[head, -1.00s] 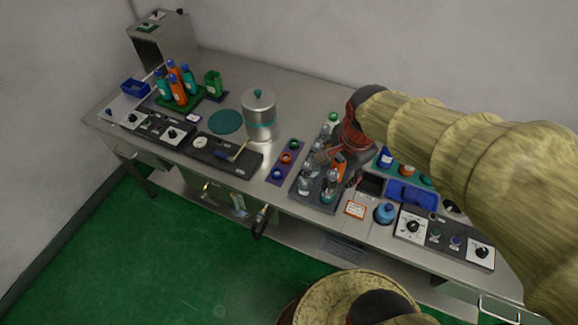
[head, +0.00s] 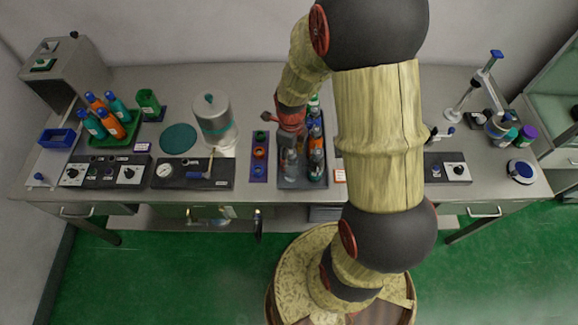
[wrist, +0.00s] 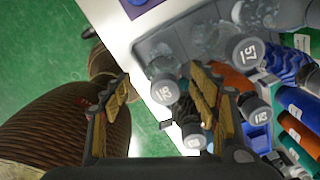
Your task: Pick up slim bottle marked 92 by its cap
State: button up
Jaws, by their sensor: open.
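The slim bottle marked 92 shows in the wrist view as a grey cap (wrist: 165,92) with white digits; its body is mostly hidden below. The cap appears between the two fingers of my gripper (wrist: 160,101), closer to the right finger. My gripper is open, with nothing held. I cannot tell how far above the cap the fingertips are. In the head view my gripper (head: 291,140) is over the grey tray (head: 303,187) of bottles and hides part of it. Which bottle there is 92 cannot be read.
A bottle cap marked 57 (wrist: 245,52) and other grey caps (wrist: 255,110) stand close beyond the right finger. A purple strip with coloured rings (head: 259,172) lies left of the tray. A steel canister (head: 214,125) stands farther left. Green floor lies in front of the table.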

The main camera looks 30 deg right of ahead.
jog(key=f, duration=0.3)
jog(key=f+b, duration=0.1)
jog(key=f, duration=0.1)
jog(key=shift+w+d+f, duration=0.1)
jog(key=shift+d, duration=0.15)
jog(key=c, duration=1.5)
